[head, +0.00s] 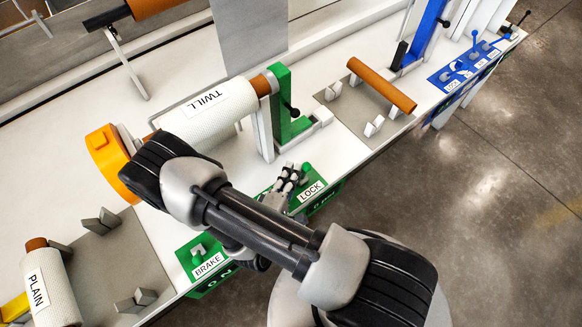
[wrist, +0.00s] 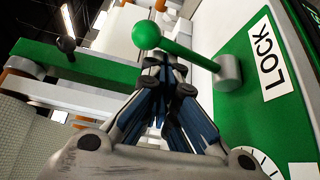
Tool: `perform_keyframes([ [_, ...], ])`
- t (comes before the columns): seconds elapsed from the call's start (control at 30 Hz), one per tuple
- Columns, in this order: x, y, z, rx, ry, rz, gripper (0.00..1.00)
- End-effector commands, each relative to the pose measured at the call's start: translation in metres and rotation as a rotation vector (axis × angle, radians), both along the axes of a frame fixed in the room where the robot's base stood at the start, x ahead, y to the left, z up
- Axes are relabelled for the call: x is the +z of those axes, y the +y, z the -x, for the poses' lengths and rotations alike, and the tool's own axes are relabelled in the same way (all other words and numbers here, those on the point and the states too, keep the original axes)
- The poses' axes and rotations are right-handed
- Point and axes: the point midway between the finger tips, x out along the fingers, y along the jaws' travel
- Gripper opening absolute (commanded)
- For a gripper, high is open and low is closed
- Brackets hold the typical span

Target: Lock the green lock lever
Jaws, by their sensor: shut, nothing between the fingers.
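The green lock lever (wrist: 185,48) has a round ball end and a grey pivot on the green panel (wrist: 235,110), beside the LOCK label (wrist: 268,58). In the wrist view its rod points left from the pivot, with the ball at upper left. My gripper (wrist: 165,62) is shut and empty. Its fingertips are just below the rod in that view, close to the ball; I cannot tell whether they touch. In the head view my gripper (head: 291,175) is over the green panel by the LOCK label (head: 311,190), and it hides most of the lever.
A green BRAKE panel (head: 207,264) with its own lever lies to the left. The TWILL roll (head: 205,115) and its green upright (head: 283,105) stand behind my gripper. A blue panel (head: 465,65) with levers is at far right. Open floor (head: 480,190) lies in front.

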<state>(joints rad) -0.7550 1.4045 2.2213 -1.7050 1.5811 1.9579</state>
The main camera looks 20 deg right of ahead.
Motion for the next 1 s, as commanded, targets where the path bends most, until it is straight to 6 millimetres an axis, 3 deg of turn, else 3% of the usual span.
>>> perform_keyframes([
  [0.4,-0.001,-0.007,0.020,0.001,0.006,0.000,0.00],
  [1.0,-0.003,-0.011,0.027,-0.003,0.008,0.002,0.00],
])
